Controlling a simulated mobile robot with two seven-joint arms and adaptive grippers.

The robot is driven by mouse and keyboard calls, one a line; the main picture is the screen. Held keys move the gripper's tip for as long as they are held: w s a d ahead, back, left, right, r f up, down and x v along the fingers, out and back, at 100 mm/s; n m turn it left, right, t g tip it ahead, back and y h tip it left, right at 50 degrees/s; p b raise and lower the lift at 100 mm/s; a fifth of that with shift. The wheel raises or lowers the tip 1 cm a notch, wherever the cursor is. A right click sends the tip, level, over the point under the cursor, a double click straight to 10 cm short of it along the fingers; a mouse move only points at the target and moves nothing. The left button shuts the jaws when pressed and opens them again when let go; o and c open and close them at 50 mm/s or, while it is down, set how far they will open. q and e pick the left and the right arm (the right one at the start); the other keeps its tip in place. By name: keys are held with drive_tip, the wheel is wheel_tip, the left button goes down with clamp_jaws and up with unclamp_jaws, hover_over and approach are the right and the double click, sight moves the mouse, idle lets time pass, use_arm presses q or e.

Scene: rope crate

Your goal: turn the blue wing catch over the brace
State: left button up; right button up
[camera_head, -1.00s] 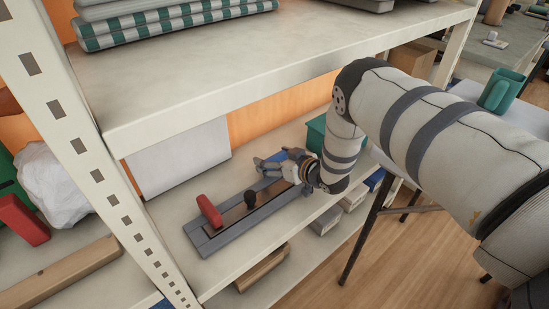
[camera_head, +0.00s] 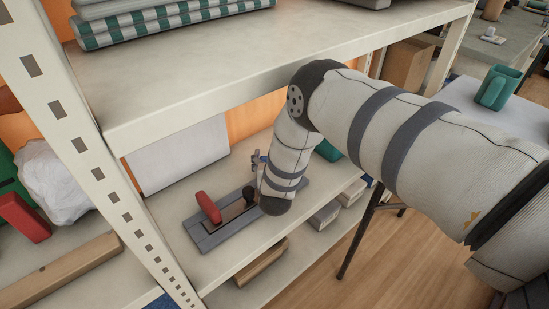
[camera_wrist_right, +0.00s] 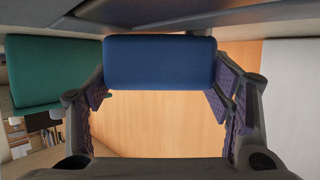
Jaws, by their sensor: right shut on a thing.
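A grey base board (camera_head: 212,238) lies on the shelf, with a brown strip (camera_head: 232,212) along it that looks like the brace. A red wing catch (camera_head: 208,207) stands across its left end and a black knob (camera_head: 249,194) rises from the strip. My right gripper (camera_head: 259,165) is over the right part of the board, mostly hidden by my own forearm. In the right wrist view, the blue wing catch (camera_wrist_right: 160,62) sits between the fingertips of my right gripper (camera_wrist_right: 160,78), which is shut on it. The catch's pivot is hidden. My left gripper is not in view.
An upper shelf (camera_head: 250,72) overhangs the board, and a perforated upright (camera_head: 91,150) stands to the left. A white panel (camera_head: 180,155) is behind the board. A green box (camera_head: 328,150) stands beyond my wrist; it also shows in the right wrist view (camera_wrist_right: 38,72).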

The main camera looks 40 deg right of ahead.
drive_tip(key=shift+s+a+f+m+g+h+b, duration=0.15)
drive_tip(key=shift+m+g+h+b, duration=0.2)
drive_tip(key=shift+m+h, duration=0.2)
drive_tip(key=shift+s+a+r+m+g+h+b, duration=0.1)
drive_tip(key=shift+m+g+h+b, duration=0.1)
drive_tip(key=shift+m+g+h, duration=0.3)
drive_tip(key=shift+m, duration=0.25)
drive_tip(key=o, duration=2)
drive_tip(key=v, duration=0.6)
drive_tip(key=shift+s+a+f, duration=0.15)
drive_tip(key=shift+s+a, duration=0.05)
drive_tip(key=shift+a, duration=0.2)
drive_tip(key=s+a, duration=0.7)
drive_tip(key=shift+a, duration=0.3)
